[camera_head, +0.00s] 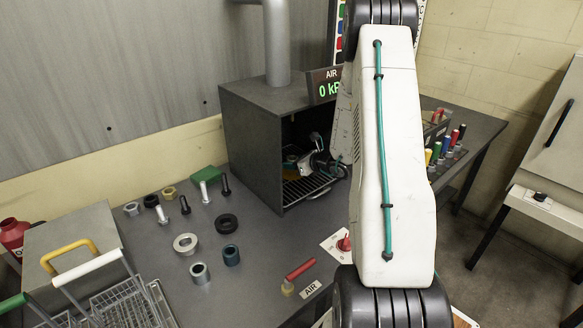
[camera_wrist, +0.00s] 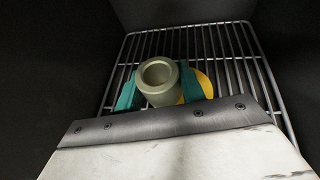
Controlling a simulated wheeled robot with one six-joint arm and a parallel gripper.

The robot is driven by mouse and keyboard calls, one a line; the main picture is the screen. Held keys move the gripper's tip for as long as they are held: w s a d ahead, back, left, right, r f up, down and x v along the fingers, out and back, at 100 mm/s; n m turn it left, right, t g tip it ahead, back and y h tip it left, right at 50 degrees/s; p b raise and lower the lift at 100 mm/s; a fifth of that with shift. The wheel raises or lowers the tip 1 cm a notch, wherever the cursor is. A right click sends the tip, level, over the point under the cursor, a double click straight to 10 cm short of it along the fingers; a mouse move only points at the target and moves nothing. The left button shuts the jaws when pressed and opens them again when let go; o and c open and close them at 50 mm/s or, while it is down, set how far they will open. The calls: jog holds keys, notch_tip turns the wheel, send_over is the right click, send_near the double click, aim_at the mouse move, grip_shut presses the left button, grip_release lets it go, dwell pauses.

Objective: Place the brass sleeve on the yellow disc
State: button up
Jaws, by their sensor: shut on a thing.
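The brass sleeve (camera_wrist: 158,98), a dull beige hollow cylinder, is between the two green fingers of my gripper (camera_wrist: 159,86) in the wrist view. Its open end faces the camera. My gripper is shut on it, inside the dark box. The yellow disc (camera_wrist: 203,86) lies on the wire rack, partly hidden behind the sleeve and the right finger. I cannot tell whether the sleeve touches the disc. In the head view my gripper (camera_head: 300,164) is small and partly in shadow inside the box.
The wire rack (camera_wrist: 228,45) covers the floor of the dark box (camera_head: 250,150), whose walls stand close around the gripper. Several rings and bolts lie on the grey bench (camera_head: 262,240) to the left. A red-handled tool (camera_head: 300,269) and a wire basket (camera_head: 125,302) are nearer.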

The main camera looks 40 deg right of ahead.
aim_at(293, 173)
jog(key=w+d, duration=0.2)
jog(key=shift+w+f, duration=0.15)
jog(key=shift+w, duration=0.15)
jog(key=shift+s+a+f, duration=0.1)
jog(key=shift+f, duration=1.6)
jog(key=shift+f, duration=0.15)
jog(key=o, duration=1.2)
jog(key=shift+s+r, duration=0.15)
jog(key=shift+r, duration=0.05)
jog(key=v, duration=1.1)
jog(key=shift+s, duration=0.35)
